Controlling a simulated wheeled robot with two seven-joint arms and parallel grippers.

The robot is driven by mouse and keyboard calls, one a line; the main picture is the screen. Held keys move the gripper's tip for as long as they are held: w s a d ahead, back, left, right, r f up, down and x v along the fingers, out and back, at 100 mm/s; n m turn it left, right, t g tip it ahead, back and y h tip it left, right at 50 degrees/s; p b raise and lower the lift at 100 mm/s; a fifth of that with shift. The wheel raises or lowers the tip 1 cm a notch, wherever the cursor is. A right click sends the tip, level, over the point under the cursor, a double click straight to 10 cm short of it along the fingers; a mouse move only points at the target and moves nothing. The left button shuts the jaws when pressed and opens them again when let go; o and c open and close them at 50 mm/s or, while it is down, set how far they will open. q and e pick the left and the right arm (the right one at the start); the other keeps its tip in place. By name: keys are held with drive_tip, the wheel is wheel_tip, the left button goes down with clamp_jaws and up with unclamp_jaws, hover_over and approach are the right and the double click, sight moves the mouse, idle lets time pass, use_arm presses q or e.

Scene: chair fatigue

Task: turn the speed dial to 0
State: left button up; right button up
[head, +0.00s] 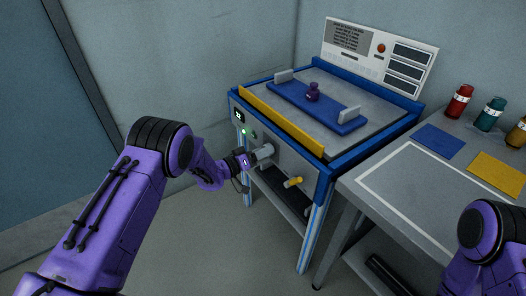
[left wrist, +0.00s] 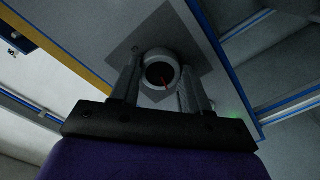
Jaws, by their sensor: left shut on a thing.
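I cannot read the number at the pointer. My right arm shows at the lower right, but its gripper is out of view.
A yellow-tipped lever (head: 293,182) sticks out right of my left gripper. A small dark display (head: 239,115) and a green light (head: 244,132) are on the panel's left. A grey side table (head: 412,197) stands right.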

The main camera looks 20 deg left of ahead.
use_arm(q)
drive_tip(key=shift+s+f, duration=0.1)
drive_tip(key=shift+f, duration=0.05)
idle(0.3)
drive_tip(key=o, duration=1.1)
drive_tip(key=shift+c, duration=0.2)
drive_tip(key=shift+a, duration=0.1)
drive_tip(key=v, duration=1)
drive_tip(key=shift+s, duration=0.2)
drive_tip(key=shift+a, duration=0.15)
